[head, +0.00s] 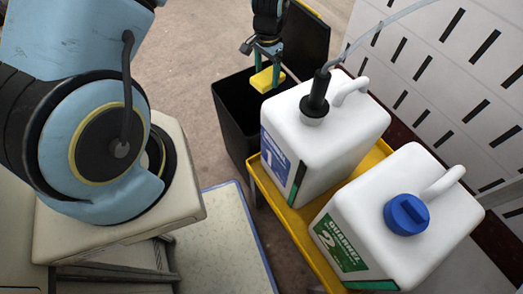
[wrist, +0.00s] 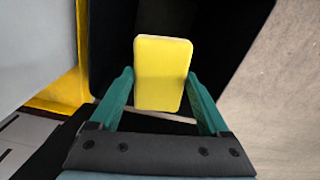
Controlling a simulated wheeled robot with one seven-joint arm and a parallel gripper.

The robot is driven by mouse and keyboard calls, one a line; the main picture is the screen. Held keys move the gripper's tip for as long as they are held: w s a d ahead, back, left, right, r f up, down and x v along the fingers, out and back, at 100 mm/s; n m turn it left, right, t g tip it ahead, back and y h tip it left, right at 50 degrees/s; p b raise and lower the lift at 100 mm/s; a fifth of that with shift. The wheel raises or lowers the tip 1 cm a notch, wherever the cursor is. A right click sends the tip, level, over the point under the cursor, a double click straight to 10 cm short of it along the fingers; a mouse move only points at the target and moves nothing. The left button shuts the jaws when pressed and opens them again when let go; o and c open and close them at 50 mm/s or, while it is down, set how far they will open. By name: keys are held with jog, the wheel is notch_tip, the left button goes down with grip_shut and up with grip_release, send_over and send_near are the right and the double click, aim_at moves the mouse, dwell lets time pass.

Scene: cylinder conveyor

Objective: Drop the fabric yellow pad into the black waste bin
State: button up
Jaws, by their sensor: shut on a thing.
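The yellow pad (head: 267,78) is held between the fingers of my gripper (head: 267,62) in the head view. In the wrist view the pad (wrist: 162,75) sits between the two green fingertips of my gripper (wrist: 160,88). My gripper is shut on it. The black waste bin (head: 237,103) stands open on the floor behind the white containers, with its lid (head: 308,38) raised at the right. The pad is over the bin's opening in the head view. In the wrist view the bin's dark inside (wrist: 205,35) lies behind the pad.
Two white containers, one with a black cap (head: 318,130) and one with a blue cap (head: 405,225), stand in a yellow tray (head: 268,193) in front of the bin. A slotted white panel (head: 440,60) is at the right. Bare floor (head: 200,60) lies left of the bin.

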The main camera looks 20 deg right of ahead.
jog(key=shift+f+b, duration=2.05)
jog(key=shift+f, duration=0.75)
jog(key=o, duration=1.4)
jog(key=shift+o, duration=0.2)
notch_tip(320, 180, up, 11)
jog(key=shift+f+p, duration=0.1)
jog(key=shift+p, duration=0.2)
